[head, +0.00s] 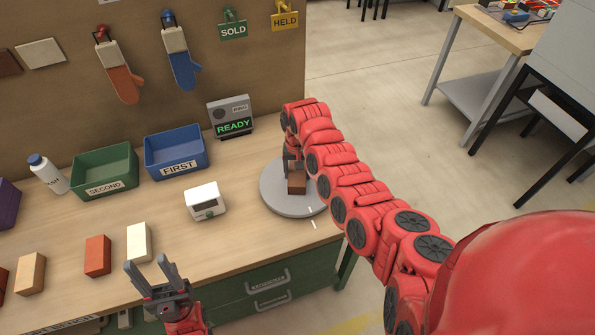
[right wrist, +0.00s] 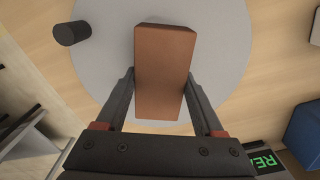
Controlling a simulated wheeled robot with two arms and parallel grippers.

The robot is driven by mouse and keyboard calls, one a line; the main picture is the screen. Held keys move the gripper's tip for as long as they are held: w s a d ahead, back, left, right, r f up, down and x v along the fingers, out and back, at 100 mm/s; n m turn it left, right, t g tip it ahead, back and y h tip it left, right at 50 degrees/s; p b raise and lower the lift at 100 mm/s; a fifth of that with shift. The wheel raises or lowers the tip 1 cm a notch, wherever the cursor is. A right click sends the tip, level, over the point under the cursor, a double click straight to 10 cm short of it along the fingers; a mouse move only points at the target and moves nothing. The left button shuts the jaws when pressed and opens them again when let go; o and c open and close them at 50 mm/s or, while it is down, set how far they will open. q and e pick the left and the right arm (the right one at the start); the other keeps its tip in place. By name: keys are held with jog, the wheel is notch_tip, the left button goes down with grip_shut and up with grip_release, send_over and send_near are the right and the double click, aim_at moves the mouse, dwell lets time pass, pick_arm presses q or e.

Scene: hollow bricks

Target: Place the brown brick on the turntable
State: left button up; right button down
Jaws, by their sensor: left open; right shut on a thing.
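The brown brick (head: 296,183) is held upright between the fingers of my right gripper (head: 292,163), over the grey round turntable (head: 276,201). In the right wrist view the brick (right wrist: 163,75) lies between both fingers, with the grey disc (right wrist: 225,60) behind it. I cannot tell whether the brick's underside touches the disc. My right arm hides part of the turntable's right side in the head view. My left gripper (head: 148,264) is open and empty, near the front of the table.
A white device (head: 205,202) stands left of the turntable. Blue (head: 176,156) and green (head: 105,174) bins and a READY display (head: 231,118) are behind. Cream (head: 139,242), red (head: 97,256) and tan (head: 30,274) bricks stand at left. A dark cylinder (right wrist: 72,33) shows by the disc.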

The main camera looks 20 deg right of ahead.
jog(key=shift+f, duration=0.2)
grip_release()
jog(key=shift+r, duration=0.1)
jog(key=shift+r, duration=0.15)
